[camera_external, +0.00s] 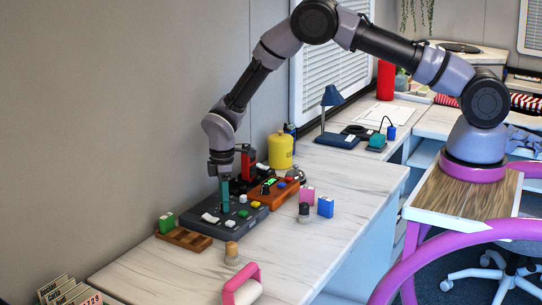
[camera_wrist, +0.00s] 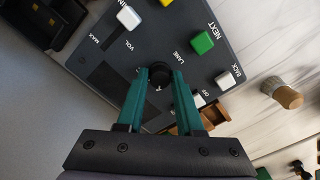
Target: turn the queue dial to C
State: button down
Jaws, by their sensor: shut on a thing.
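A dark control panel (camera_external: 228,232) lies on the white marbled counter, and its bare face also shows in the wrist view (camera_wrist: 150,45). A small black round dial (camera_wrist: 159,77) stands on it near the printed word LANE. My gripper (camera_wrist: 160,74), with teal fingers, is shut on this dial, one finger on each side. In the external view my gripper (camera_external: 225,203) points straight down onto the panel. The dial is hidden there by the fingers. I cannot read a letter C or the dial's pointer in either view.
Around the dial are a green NEXT button (camera_wrist: 202,43), a white BACK button (camera_wrist: 224,80) and a slider slot. An orange-brown box (camera_external: 272,196) with a green display stands behind the panel. A wooden tray (camera_external: 184,238) and a cork-topped stamp (camera_external: 231,252) stand close by.

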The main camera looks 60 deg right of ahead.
jog(key=m, duration=0.3)
jog(key=shift+m, duration=0.4)
jog(key=m, duration=0.4)
jog(key=shift+m, duration=0.3)
jog(key=m, duration=0.4)
jog(key=shift+m, duration=2.2)
jog(key=c, duration=0.6)
grip_release()
jog(key=shift+o, duration=0.2)
